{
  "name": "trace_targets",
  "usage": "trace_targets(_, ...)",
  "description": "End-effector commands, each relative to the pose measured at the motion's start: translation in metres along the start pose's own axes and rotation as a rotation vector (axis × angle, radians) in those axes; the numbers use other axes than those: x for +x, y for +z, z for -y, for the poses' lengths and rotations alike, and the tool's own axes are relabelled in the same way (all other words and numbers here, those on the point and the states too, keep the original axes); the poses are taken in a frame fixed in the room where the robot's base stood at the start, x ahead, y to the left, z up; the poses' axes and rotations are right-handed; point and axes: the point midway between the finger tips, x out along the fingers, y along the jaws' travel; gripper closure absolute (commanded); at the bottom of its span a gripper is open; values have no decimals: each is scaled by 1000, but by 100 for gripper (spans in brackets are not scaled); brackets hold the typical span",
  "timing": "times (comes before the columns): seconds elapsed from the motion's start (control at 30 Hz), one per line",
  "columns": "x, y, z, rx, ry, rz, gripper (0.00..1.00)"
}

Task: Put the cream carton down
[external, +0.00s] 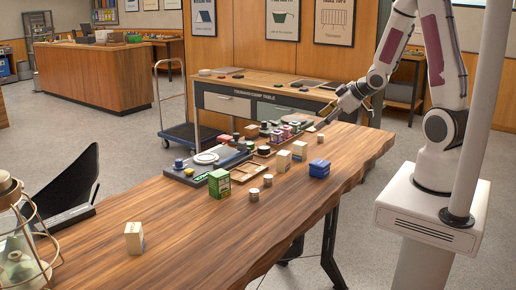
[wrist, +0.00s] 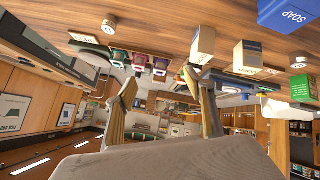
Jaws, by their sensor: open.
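My gripper (external: 332,115) is raised near the far edge of the long wooden table in the external view. In the wrist view its two fingers stand wide apart (wrist: 161,80), with no object held between them. Several cream cartons stand on the table: one alone near the front left (external: 134,238), two at the middle right (external: 284,160) (external: 299,150), and one farther back (external: 252,131). I cannot tell which one the task means. In the wrist view, a cream carton (wrist: 203,42) shows just beyond the right fingertip, and another (wrist: 248,57) stands beside it.
A lantern (external: 20,240) stands at the left. The table's front part (external: 210,240) is mostly clear.

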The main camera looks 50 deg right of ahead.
Motion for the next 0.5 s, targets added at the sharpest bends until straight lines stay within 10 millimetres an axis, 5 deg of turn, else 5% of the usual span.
trace_targets(0.5, 43, 31, 35, 31, -153, -185, 47)
